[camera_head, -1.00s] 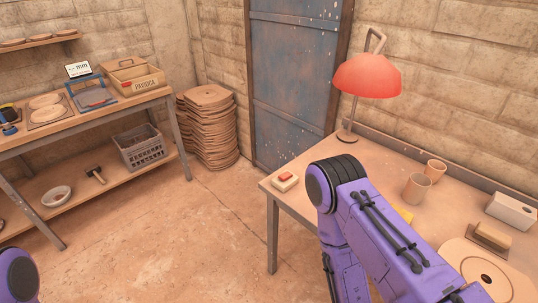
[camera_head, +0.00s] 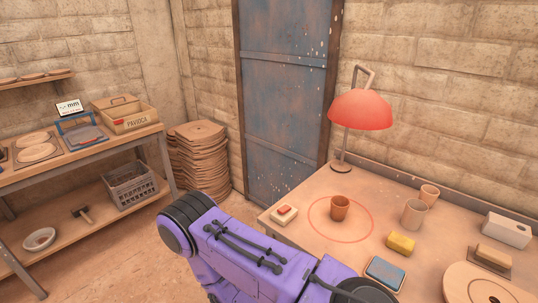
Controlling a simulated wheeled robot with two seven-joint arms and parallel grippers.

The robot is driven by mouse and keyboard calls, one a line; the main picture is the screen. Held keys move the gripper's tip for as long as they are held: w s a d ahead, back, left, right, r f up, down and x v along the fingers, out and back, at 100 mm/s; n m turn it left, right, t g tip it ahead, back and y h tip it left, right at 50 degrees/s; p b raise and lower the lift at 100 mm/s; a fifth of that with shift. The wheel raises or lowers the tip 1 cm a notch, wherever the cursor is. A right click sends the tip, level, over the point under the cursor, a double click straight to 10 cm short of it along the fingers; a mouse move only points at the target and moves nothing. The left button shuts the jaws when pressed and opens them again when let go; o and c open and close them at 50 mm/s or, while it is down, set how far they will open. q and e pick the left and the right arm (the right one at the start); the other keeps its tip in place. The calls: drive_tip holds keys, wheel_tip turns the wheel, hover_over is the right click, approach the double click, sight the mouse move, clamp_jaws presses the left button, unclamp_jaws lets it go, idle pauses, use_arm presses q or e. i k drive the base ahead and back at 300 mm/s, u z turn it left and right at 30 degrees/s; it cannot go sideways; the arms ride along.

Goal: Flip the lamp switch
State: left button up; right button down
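The red-shaded lamp (camera_head: 360,110) stands upright at the back left corner of the right-hand table. A small pale box with a red rocker switch (camera_head: 284,215) lies near the table's left edge, in front of the lamp. My purple arm reaches across the lower middle of the view, with its dark rounded joint left of the table. No gripper fingers show in the view, so neither gripper's opening is visible.
On the table (camera_head: 300,240) are a brown cup (camera_head: 340,207) inside a red ring, two paler cups (camera_head: 413,213), a yellow sponge (camera_head: 400,244) and a blue-topped pad (camera_head: 385,273). A workbench (camera_head: 90,159) stands at left. Stacked round boards (camera_head: 199,160) stand by the blue door.

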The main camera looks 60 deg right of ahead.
sight(284, 210)
drive_tip(key=i, duration=0.5)
drive_tip(key=z, duration=3)
